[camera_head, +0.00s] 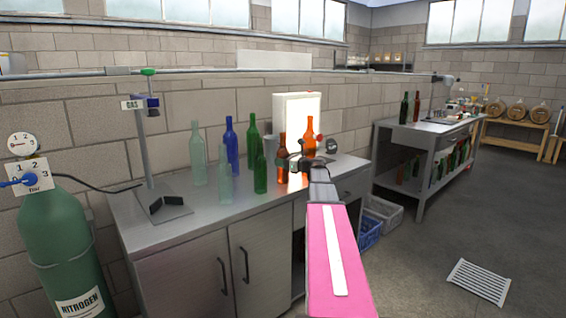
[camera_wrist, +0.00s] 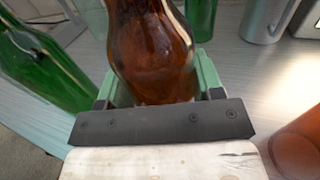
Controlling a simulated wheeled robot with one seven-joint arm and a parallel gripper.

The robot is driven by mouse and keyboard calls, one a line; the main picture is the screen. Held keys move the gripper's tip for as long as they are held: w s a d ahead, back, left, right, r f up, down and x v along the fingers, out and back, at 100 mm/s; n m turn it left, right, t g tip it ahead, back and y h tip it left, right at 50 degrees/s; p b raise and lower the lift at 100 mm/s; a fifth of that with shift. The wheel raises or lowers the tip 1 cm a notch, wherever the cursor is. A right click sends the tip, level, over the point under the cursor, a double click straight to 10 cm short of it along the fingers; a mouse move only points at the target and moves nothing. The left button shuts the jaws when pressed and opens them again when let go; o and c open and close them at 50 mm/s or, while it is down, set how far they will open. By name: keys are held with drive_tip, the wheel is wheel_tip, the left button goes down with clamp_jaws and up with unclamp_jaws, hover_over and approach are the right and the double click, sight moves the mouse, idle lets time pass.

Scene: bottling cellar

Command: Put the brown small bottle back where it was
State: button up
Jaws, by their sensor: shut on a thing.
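The brown small bottle (camera_head: 282,153) is upright at the right part of the steel counter (camera_head: 215,212). My gripper (camera_head: 290,163) is shut on it from the front right. In the wrist view the brown bottle (camera_wrist: 150,45) sits between the two green fingers of my gripper (camera_wrist: 155,82). The bottle's base is hidden there, and I cannot tell whether it touches the counter. Another brown bottle (camera_head: 310,136), brightly lit, stands just to the right; it also shows at the lower right of the wrist view (camera_wrist: 296,150).
A small green bottle (camera_head: 261,172) stands close left of the held one, with a taller green bottle (camera_head: 252,142) behind. A blue bottle (camera_head: 231,148) and clear bottles (camera_head: 197,155) stand further left. A metal mug (camera_wrist: 268,18) and lit panel (camera_head: 297,108) are behind.

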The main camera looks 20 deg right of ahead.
drive_tip(key=o, duration=1.5)
drive_tip(key=shift+f, duration=0.1)
drive_tip(key=v, duration=1.2)
